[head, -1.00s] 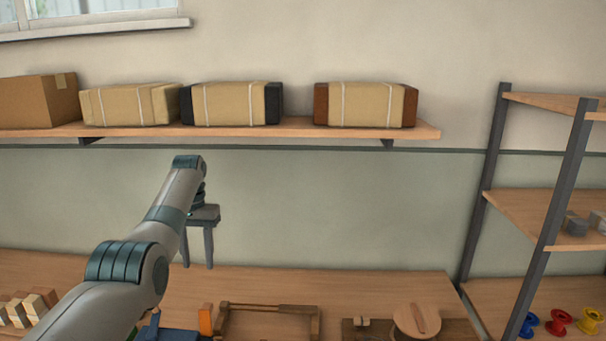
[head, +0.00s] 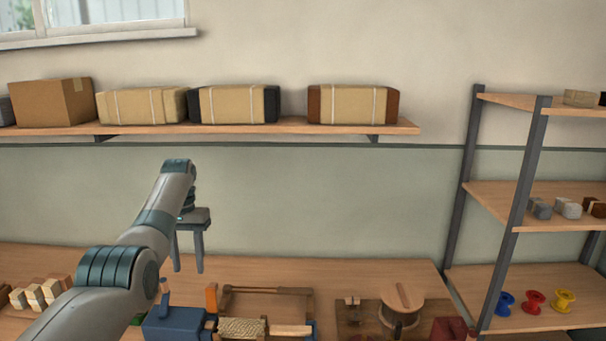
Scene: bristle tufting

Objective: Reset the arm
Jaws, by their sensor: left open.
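My left gripper (head: 188,262) hangs from the left arm, its two fingers pointing down and apart with nothing between them. It is in the air above the back left part of the workbench (head: 370,272), in front of the green lower wall. A blue device (head: 178,324) stands on the bench below it, at the bottom edge of the view. My right gripper does not show.
A wooden frame (head: 268,289) and a round wooden piece (head: 402,299) lie on the bench. Several wood blocks (head: 38,294) sit at left. A wall shelf (head: 290,126) holds wrapped bundles and a cardboard box (head: 52,102). A rack (head: 515,225) with spools (head: 534,301) stands at right.

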